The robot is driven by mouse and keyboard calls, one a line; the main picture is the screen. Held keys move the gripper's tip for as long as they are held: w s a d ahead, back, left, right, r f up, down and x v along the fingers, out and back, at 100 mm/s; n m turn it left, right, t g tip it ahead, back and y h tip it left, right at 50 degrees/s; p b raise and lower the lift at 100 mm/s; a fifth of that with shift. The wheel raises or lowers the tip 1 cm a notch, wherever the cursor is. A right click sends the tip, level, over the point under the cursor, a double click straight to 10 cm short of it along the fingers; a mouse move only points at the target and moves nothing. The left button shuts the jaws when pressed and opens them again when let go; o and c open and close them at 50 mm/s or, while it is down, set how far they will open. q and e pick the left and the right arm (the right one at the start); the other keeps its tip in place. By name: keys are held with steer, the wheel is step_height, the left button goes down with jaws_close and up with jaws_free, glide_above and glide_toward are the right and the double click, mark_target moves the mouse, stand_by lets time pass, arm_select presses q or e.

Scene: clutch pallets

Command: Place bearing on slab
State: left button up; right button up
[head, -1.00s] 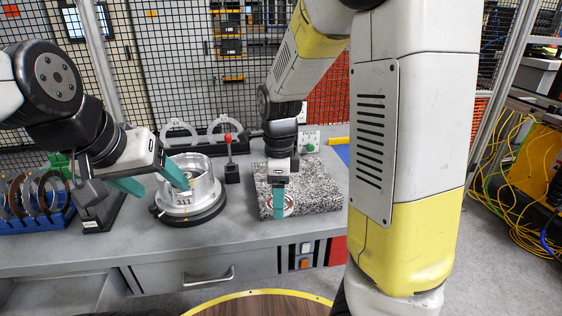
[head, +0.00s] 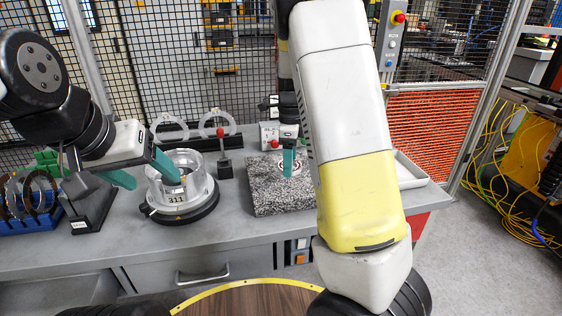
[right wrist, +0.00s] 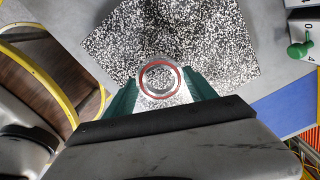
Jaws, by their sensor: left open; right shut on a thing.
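The bearing (right wrist: 160,62), a thin ring with a reddish rim and an open centre, sits between the teal fingertips of my right gripper (right wrist: 158,90), which is shut on it. In the head view the bearing (head: 283,167) shows partly behind a finger of my right gripper (head: 288,163). The speckled black-and-white slab (head: 268,197) lies flat on the grey bench, with the bearing over its surface. I cannot tell whether the bearing touches the slab. My left gripper (head: 144,172) is open and empty, beside the metal housing, with one finger overlapping it in the picture.
A round metal housing (head: 174,200) on a dark base stands left of the slab. A red-knobbed stand (head: 224,167) and clear rings (head: 218,124) are behind. A blue rack (head: 35,218) holds rings at far left. A white tray (head: 410,172) lies right of the slab.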

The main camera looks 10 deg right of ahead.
steer(key=shift+w+d, duration=0.25)
steer(key=shift+w, duration=0.1)
steer(key=shift+f, duration=1.75)
steer(key=shift+f, duration=0.15)
steer(key=o, duration=1.7)
steer(key=shift+c, duration=0.2)
